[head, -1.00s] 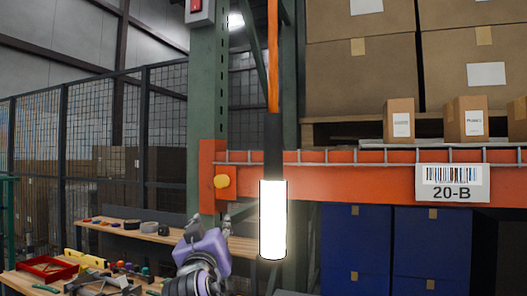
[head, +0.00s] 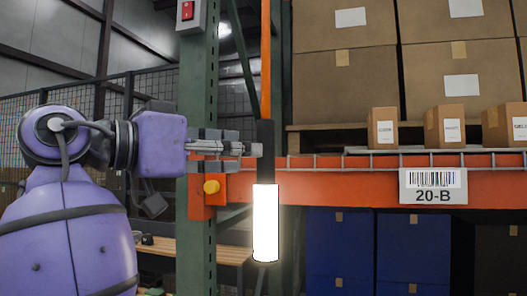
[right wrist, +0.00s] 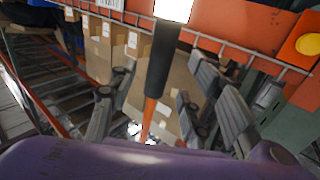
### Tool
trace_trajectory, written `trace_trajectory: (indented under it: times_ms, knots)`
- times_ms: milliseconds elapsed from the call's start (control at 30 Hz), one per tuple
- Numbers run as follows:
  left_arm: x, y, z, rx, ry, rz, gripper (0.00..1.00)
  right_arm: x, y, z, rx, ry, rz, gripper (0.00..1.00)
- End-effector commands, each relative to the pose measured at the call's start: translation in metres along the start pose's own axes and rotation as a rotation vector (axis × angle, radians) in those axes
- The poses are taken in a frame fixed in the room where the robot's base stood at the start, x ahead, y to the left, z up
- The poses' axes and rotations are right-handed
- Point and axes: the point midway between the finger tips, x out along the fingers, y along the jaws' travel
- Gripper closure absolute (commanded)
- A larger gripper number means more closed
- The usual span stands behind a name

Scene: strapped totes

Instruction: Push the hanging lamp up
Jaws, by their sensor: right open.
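The hanging lamp (head: 265,222) is a glowing white tube under a black sleeve (head: 265,170) on an orange cord (head: 265,60). It hangs upright before the orange rack beam. My right gripper (head: 258,149) is open, its fingers pointing right at the black sleeve's height, overlapping its left edge in the head view. In the right wrist view, the sleeve (right wrist: 162,60) passes between the spread fingers, with the lit tube (right wrist: 172,9) at the top edge. Whether a finger touches the sleeve, I cannot tell. My left gripper is not in view.
A green rack post (head: 197,90) with a yellow knob (head: 211,187) stands left of the lamp. The orange beam (head: 340,187) runs behind it, carrying a 20-B label (head: 433,186). Cartons (head: 345,85) sit above, blue boxes (head: 340,240) below. A workbench (head: 230,254) is lower left.

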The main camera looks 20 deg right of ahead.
Motion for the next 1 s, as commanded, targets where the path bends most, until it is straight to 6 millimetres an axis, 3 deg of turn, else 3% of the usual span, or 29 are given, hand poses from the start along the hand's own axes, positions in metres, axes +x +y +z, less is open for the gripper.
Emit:
trace_trajectory:
  times_ms: [400, 767, 1000]
  knots:
    - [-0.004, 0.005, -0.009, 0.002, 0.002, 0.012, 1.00, 0.060, 0.001, -0.003, 0.000, 0.003, -0.001, 0.55]
    - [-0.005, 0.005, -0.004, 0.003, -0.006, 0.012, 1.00, 0.068, 0.000, -0.001, -0.002, 0.003, -0.002, 0.55]
    - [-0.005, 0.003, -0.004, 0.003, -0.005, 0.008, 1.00, 0.067, 0.000, -0.001, -0.002, 0.003, -0.003, 0.85]
